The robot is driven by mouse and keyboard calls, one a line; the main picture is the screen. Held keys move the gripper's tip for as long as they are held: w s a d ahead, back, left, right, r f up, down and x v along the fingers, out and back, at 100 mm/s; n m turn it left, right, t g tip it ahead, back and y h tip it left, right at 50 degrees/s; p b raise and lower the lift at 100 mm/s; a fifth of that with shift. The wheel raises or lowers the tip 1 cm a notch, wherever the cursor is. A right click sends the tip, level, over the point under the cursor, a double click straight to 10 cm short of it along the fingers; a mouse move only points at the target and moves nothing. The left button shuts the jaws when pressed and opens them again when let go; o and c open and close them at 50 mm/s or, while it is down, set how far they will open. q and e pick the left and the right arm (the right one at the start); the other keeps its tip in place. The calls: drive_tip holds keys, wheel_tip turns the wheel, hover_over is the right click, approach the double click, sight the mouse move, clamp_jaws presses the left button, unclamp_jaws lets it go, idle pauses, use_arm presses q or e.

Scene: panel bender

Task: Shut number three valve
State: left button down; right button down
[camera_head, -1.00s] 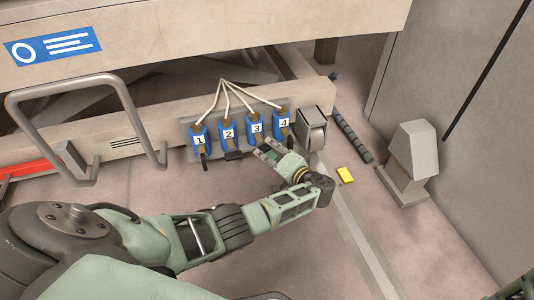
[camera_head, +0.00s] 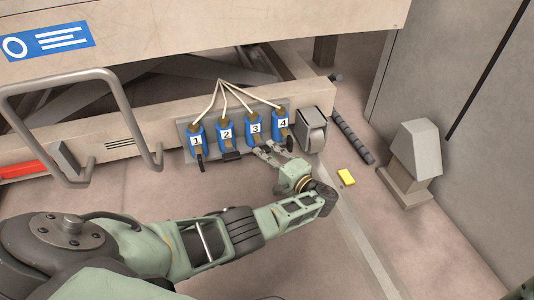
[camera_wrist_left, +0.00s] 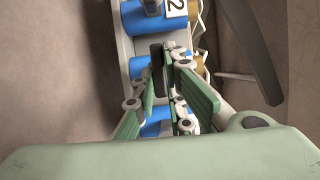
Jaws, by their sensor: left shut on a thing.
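Several blue numbered valves stand in a row on a grey plate low on the machine. The number three valve (camera_head: 254,130) is third from the left. My left gripper (camera_head: 264,151) is just below it, with its wrist down to the right. In the left wrist view the fingers (camera_wrist_left: 168,75) are on either side of a dark handle (camera_wrist_left: 157,62), below the valve labelled 2, and appear shut on it. The fingers partly hide the blue bodies and the number three label there. My right gripper is not in view.
Valve four (camera_head: 281,122) is close to the right of the fingers, valve two (camera_head: 226,134) to the left. Open floor is in front.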

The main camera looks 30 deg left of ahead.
use_arm(q)
drive_tip(key=shift+w, duration=0.1)
drive_tip(key=c, duration=1.8)
unclamp_jaws()
drive_tip(key=shift+d, duration=0.1)
drive_tip(key=v, duration=1.2)
